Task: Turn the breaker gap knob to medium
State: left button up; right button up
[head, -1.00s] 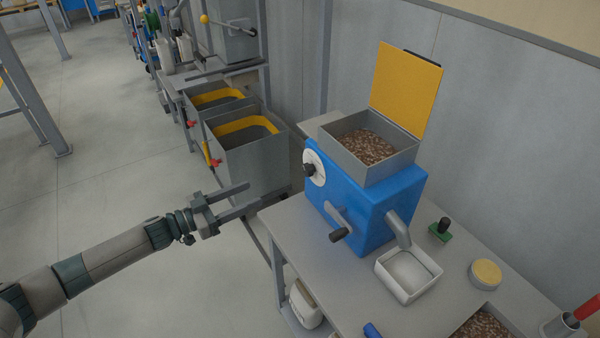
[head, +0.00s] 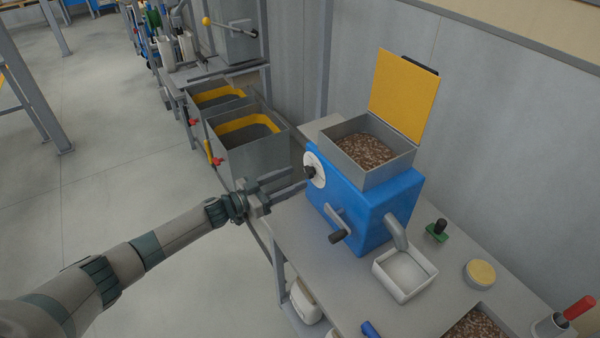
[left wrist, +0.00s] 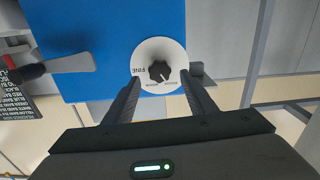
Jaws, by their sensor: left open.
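The breaker is a blue box (head: 365,205) on the bench, with a black knob (head: 309,171) on a white round dial (head: 317,168) on its left face. The left wrist view shows the knob (left wrist: 159,71) at the dial's middle. "FINE" reads at the dial's left; smaller labels along its bottom edge are hard to read. A light mark on the knob seems to point to the lower right. My left gripper (head: 297,177) is open in front of the dial. Its two fingers (left wrist: 160,84) point at the dial, one to each side of the knob, apparently not gripping it.
A crank handle (head: 338,225) sticks out below the dial. A grain-filled hopper (head: 390,172) with a raised yellow lid (head: 403,95) tops the box. A white tray (head: 405,274) sits under the spout. Grey bins (head: 255,160) stand behind my left gripper.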

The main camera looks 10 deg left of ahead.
aim_at(306, 174)
pick_arm(q)
jog(key=shift+x, duration=1.75)
pick_arm(e)
jog(key=shift+r, duration=0.35)
pick_arm(q)
jog(key=c, duration=1)
jog(key=shift+c, duration=0.2)
jog(key=shift+m, duration=0.4)
pick_arm(e)
jog(key=shift+f, duration=0.25)
pick_arm(q)
jog(key=m+b, duration=0.2)
jog(key=m, duration=0.2)
jog(key=shift+f, duration=0.15)
jog(key=m+b, duration=0.3)
jog(key=m, duration=0.3)
jog(key=shift+s+m, duration=0.1)
jog(key=shift+m, duration=0.5)
pick_arm(e)
jog(key=shift+t, duration=0.4)
jog(key=w+f, duration=0.1)
jog(key=f, duration=0.2)
jog(key=w+a+f, duration=0.1)
jog(key=f, duration=0.1)
jog(key=shift+w, duration=0.3)
